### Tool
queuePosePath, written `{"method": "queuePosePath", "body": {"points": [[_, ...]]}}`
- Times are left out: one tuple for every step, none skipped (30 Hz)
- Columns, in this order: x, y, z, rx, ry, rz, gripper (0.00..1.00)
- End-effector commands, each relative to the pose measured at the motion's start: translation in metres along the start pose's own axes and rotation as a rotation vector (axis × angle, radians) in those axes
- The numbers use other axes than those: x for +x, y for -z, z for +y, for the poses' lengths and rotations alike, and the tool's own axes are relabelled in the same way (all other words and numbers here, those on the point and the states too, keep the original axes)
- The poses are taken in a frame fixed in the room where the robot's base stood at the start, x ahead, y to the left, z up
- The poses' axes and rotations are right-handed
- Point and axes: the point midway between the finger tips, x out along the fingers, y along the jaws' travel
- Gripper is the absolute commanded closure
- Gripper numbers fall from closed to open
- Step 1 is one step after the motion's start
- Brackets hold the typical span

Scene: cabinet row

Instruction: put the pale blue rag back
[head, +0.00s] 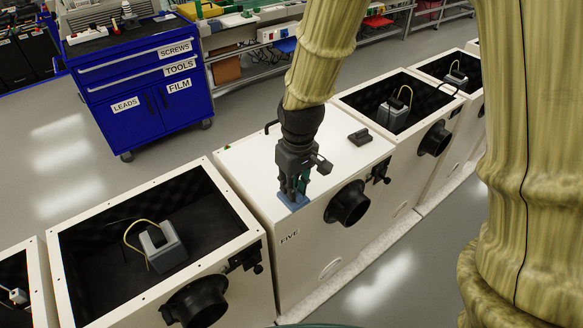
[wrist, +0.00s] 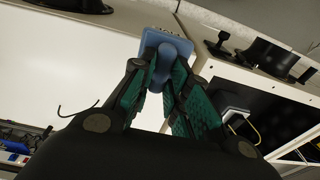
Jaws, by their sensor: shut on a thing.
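The pale blue rag (head: 296,203) is at the front edge of the closed white top of the cabinet marked FIVE (head: 240,170). My gripper (head: 291,188) points down over that edge with its fingers on the rag. In the wrist view the rag (wrist: 176,42) shows between and beyond the green-padded fingers of my gripper (wrist: 165,82), which are shut on its raised middle part. I cannot tell whether the rag touches the top or hangs just above it.
A dark block (head: 360,137) lies farther back on the same top. A black round port (head: 349,204) sticks out of the front below. Open boxes with grey devices (head: 163,247) stand on both sides. A blue tool cabinet (head: 150,90) stands behind, across clear floor.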

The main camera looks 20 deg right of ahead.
Motion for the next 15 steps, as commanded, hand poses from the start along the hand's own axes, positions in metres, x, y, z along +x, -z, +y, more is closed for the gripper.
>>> {"method": "queuePosePath", "body": {"points": [[0.001, 0.009, 0.007, 0.003, 0.001, -0.001, 1.0], [0.002, 0.014, 0.011, 0.003, 0.001, -0.001, 1.0], [0.003, 0.02, 0.015, 0.002, 0.001, -0.001, 1.0], [0.004, 0.025, 0.019, 0.002, 0.001, 0.0, 1.0], [0.005, 0.03, 0.022, 0.001, 0.001, 0.0, 1.0], [0.005, 0.037, 0.027, 0.001, 0.0, 0.001, 1.0], [0.006, 0.041, 0.03, 0.001, 0.0, 0.0, 1.0], [0.008, 0.046, 0.034, 0.001, 0.0, -0.001, 1.0], [0.009, 0.052, 0.039, 0.002, 0.0, -0.001, 1.0], [0.009, 0.058, 0.043, 0.002, 0.0, 0.0, 1.0], [0.01, 0.062, 0.046, 0.002, 0.0, 0.0, 1.0], [0.012, 0.068, 0.051, 0.001, 0.0, 0.0, 1.0], [0.012, 0.072, 0.054, 0.001, 0.0, 0.0, 1.0], [0.013, 0.076, 0.056, 0.001, 0.0, -0.001, 1.0], [0.014, 0.08, 0.06, 0.0, 0.0, -0.001, 1.0]]}}
